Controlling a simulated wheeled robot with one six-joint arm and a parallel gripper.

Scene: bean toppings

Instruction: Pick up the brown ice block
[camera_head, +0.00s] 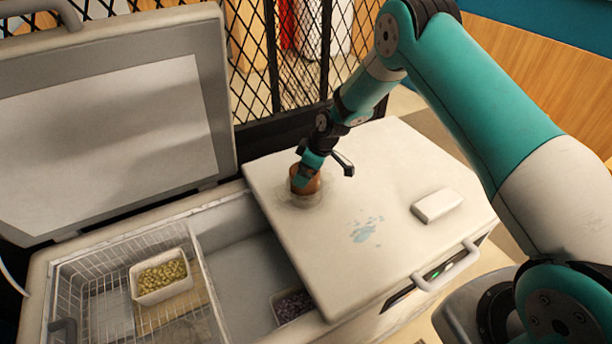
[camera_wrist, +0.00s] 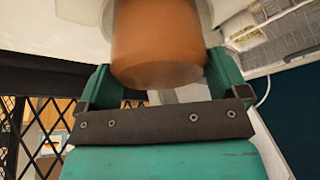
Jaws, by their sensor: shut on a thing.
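The brown ice block (camera_head: 304,180) is a round, orange-brown cylinder at the back left of the white machine's top. A clear, glassy ring surrounds its base. My gripper (camera_head: 308,172) reaches down to it from above, shut on it. In the wrist view the block (camera_wrist: 158,45) fills the space between my gripper's teal fingers (camera_wrist: 158,80), with one finger on each side. I cannot tell whether its base is clear of the surface below.
The white top (camera_head: 340,215) carries a small white block (camera_head: 437,205) and a bluish wet patch (camera_head: 365,229). At left is an open chest with a wire basket (camera_head: 85,262), a tub of yellow-green beans (camera_head: 161,278) and a tub of purple beans (camera_head: 292,305). A raised lid (camera_head: 225,100) and black mesh stand behind.

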